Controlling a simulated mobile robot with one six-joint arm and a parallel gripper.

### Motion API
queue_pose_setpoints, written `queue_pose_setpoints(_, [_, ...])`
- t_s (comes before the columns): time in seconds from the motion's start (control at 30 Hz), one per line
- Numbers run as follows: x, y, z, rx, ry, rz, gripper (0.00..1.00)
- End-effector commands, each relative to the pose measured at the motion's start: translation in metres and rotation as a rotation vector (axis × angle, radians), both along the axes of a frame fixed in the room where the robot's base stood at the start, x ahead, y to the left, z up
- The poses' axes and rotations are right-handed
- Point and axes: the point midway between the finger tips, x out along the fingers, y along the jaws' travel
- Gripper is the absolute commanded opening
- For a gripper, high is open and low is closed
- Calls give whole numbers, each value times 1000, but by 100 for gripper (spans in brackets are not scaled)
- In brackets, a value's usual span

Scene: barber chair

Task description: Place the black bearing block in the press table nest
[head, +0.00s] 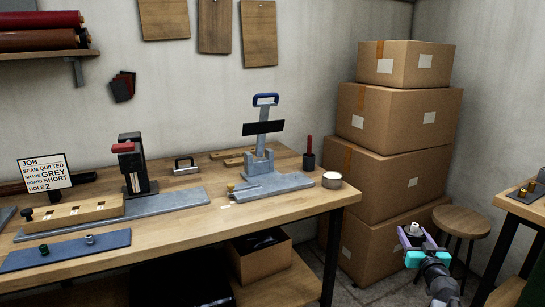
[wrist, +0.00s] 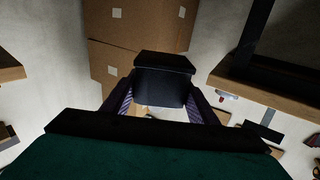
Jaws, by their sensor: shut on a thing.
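My gripper (head: 412,240) has purple fingers and is low at the right of the head view, in front of the cardboard boxes and well right of the workbench. It is shut on a dark block, the black bearing block (wrist: 160,86), which shows between the fingers in the wrist view. A small pale round part shows at the fingers in the head view. Two press-like tools stand on the workbench: a blue-handled one (head: 264,128) on a grey base plate (head: 290,184), and a black one with a red knob (head: 133,165). I cannot make out which holds the nest.
A stool (head: 462,220) stands behind my gripper. Another table (head: 530,205) is at the right edge. A green surface (wrist: 150,152) fills the lower wrist view.

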Motion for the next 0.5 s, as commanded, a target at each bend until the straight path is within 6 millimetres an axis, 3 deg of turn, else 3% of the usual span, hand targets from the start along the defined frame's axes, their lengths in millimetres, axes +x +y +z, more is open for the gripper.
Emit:
queue_pose_setpoints(0.03, [5,18,-2,2,-2,36,0])
queue_pose_setpoints(0.23, [18,83,-15,2,-2,175,0])
queue_pose_setpoints(0.5, [23,172,-26,2,-2,385,0])
